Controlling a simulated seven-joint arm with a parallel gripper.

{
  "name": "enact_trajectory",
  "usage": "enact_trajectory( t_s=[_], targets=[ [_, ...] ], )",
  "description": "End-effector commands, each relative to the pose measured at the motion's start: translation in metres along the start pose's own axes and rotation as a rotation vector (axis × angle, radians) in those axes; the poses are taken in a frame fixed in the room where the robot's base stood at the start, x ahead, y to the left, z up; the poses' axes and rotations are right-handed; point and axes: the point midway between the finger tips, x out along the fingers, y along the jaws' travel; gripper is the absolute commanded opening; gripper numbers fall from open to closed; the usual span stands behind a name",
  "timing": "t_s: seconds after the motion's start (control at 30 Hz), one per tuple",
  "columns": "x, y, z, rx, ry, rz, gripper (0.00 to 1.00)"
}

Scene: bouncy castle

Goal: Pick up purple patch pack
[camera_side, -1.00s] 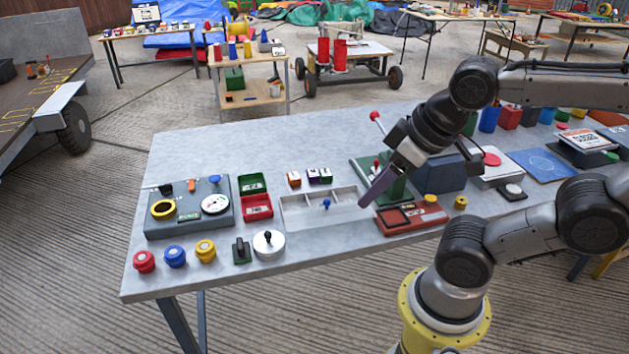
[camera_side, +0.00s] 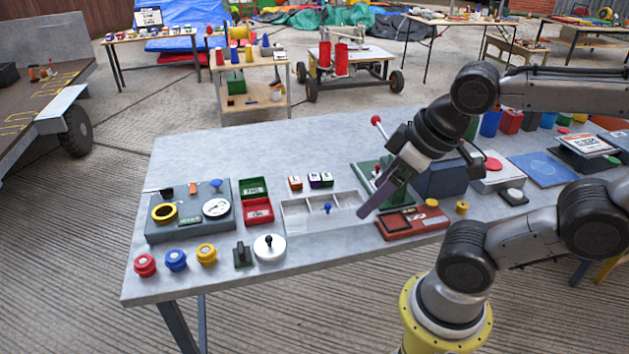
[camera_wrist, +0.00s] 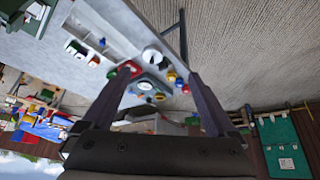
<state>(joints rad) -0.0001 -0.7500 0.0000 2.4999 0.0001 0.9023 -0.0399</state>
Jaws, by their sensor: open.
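Several small packs with white tops stand in a row on the grey table behind the divided tray. The purple patch pack (camera_side: 316,181) is between a red or orange pack (camera_side: 295,183) on the left and a green pack (camera_side: 327,180) on the right. My gripper (camera_side: 364,212) is right of and nearer the camera than the packs, above the tray's right end, tilted down to the left. In the wrist view its two fingers (camera_wrist: 160,80) are spread apart with nothing between them. The packs are small at the upper left of the wrist view, and I cannot tell which is purple there.
The divided tray (camera_side: 292,215) holds a blue knob. A green lever press (camera_side: 366,172) with a red-balled handle and a red case (camera_side: 412,222) stand close to my gripper. Green and red boxes (camera_side: 258,211) are left of the tray. The table behind the packs is clear.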

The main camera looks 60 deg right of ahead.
Motion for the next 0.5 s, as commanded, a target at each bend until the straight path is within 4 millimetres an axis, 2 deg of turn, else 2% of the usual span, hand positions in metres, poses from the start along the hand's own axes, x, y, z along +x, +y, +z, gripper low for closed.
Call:
enact_trajectory(
  t_s=[0.07,0.17,0.3,0.5],
  targets=[
    [0.0,0.0,0.002,-0.06,-0.008,-0.001,0.93],
    [-0.012,0.0,-0.011,-0.177,0.016,0.002,0.93],
    [-0.032,0.004,-0.049,-0.357,0.036,0.013,0.93],
    [-0.042,0.02,-0.112,-0.549,0.003,0.033,0.93]
  ],
)
